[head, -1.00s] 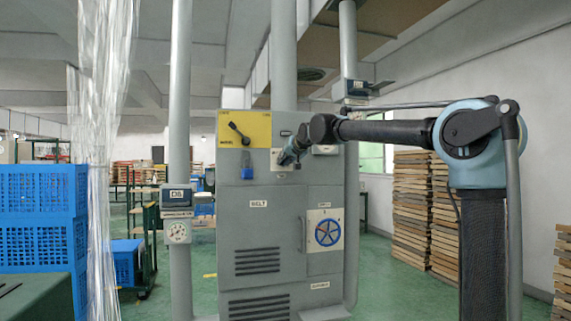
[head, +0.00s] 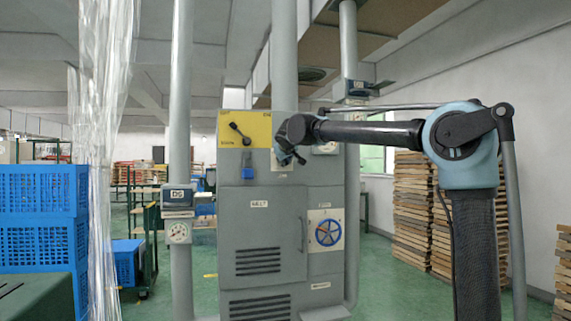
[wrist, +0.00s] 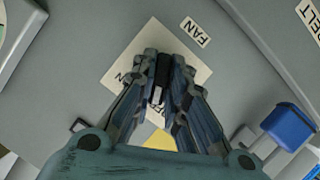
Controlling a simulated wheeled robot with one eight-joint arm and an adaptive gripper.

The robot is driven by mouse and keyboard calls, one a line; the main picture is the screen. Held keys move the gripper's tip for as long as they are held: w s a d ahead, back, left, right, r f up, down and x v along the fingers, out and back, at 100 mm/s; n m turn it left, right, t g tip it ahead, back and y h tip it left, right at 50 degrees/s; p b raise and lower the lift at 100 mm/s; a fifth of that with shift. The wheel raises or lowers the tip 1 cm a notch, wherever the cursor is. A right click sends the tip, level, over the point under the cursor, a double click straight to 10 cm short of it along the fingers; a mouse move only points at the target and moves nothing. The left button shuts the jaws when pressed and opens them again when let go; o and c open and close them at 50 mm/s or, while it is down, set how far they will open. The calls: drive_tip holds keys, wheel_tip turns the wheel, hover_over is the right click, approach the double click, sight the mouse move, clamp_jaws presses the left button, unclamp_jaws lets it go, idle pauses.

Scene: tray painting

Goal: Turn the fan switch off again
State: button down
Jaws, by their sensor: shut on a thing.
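The fan switch (wrist: 158,84) is a small dark lever on a cream plate (wrist: 198,62) beside the label FAN, in the wrist view. My gripper (wrist: 160,72) reaches over the plate with its fingers closed on both sides of the switch. The fingers hide most of the switch, so its exact position is hard to tell. In the head view my gripper (head: 290,160) is at the upper front of the grey cabinet (head: 238,225), and it covers most of the plate.
A yellow panel (head: 262,133) with a black lever (head: 239,133) is at the upper left of the cabinet, above a blue padlock-like part (head: 249,172). A blue handwheel (head: 327,232) is lower right. Blue crates (head: 40,190) and a clear curtain (head: 100,200) stand at left.

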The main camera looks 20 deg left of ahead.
drive_tip(key=shift+w+d+f+n+t+h, duration=0.1)
drive_tip(key=shift+n+t+h, duration=0.4)
drive_tip(key=shift+n, duration=0.5)
drive_tip(key=c, duration=1.6)
unclamp_jaws()
drive_tip(key=v, duration=1.1)
drive_tip(key=shift+s, duration=0.4)
drive_tip(key=shift+d, duration=0.15)
